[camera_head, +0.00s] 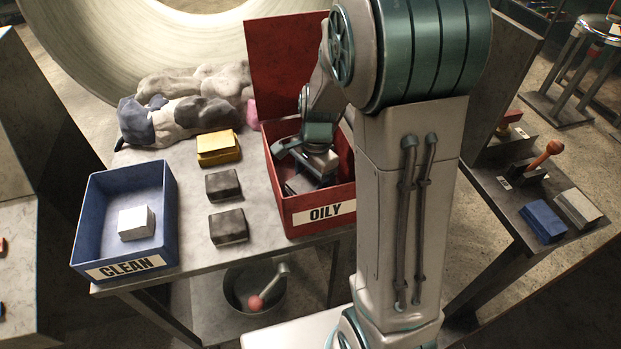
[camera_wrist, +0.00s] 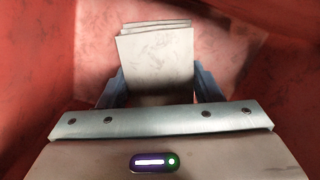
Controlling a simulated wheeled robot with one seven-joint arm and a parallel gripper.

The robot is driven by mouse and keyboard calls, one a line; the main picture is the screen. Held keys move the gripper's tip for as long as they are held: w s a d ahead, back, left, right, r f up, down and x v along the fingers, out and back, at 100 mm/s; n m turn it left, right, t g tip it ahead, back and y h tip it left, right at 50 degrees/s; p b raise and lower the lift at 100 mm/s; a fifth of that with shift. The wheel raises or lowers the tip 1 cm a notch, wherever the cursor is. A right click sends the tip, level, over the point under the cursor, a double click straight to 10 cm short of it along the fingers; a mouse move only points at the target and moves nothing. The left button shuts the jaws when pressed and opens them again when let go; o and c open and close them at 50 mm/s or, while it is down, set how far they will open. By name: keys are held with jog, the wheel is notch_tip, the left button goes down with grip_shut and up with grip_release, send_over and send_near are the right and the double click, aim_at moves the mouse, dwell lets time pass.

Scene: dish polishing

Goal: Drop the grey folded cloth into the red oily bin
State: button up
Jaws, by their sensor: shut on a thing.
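The red bin (camera_head: 304,212) labelled OILY stands at the right of the table with its red lid (camera_head: 283,62) raised behind it. My gripper (camera_head: 306,172) reaches down into this bin. It is shut on the grey folded cloth, which shows as a pale stacked square in the wrist view (camera_wrist: 156,62), with a blue finger at each side. The bin's red walls surround it there. In the head view the cloth is partly hidden by my gripper, and I cannot tell whether it touches the bin floor.
A blue CLEAN bin (camera_head: 88,215) with a white folded cloth (camera_head: 136,222) stands at the left. A yellow folded cloth (camera_head: 218,147) and two dark folded cloths (camera_head: 223,185) lie between the bins. Crumpled rags (camera_head: 180,117) lie behind. A side table (camera_head: 510,200) stands right.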

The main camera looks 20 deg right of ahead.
jog(key=o, duration=1)
jog(key=shift+c, duration=0.2)
jog(key=shift+r, duration=0.1)
notch_tip(320, 180, up, 13)
jog(key=d+p, duration=0.1)
jog(key=r+n+t, duration=0.2)
jog(key=n, duration=0.5)
send_over(335, 190)
jog(key=w+a, duration=0.1)
jog(key=w, duration=0.3)
jog(key=shift+s+a+f+n+t+h, duration=0.1)
jog(key=shift+s+f+n+t+h, duration=0.15)
jog(key=shift+s+n, duration=0.9)
jog(key=shift+s+a+f+n+t+h, duration=0.15)
jog(key=shift+s+f+n+t, duration=0.15)
jog(key=shift+s+n, duration=0.85)
jog(key=shift+s+f+n+t+h, duration=0.25)
jog(key=shift+s+n, duration=0.75)
jog(key=shift+s, duration=0.3)
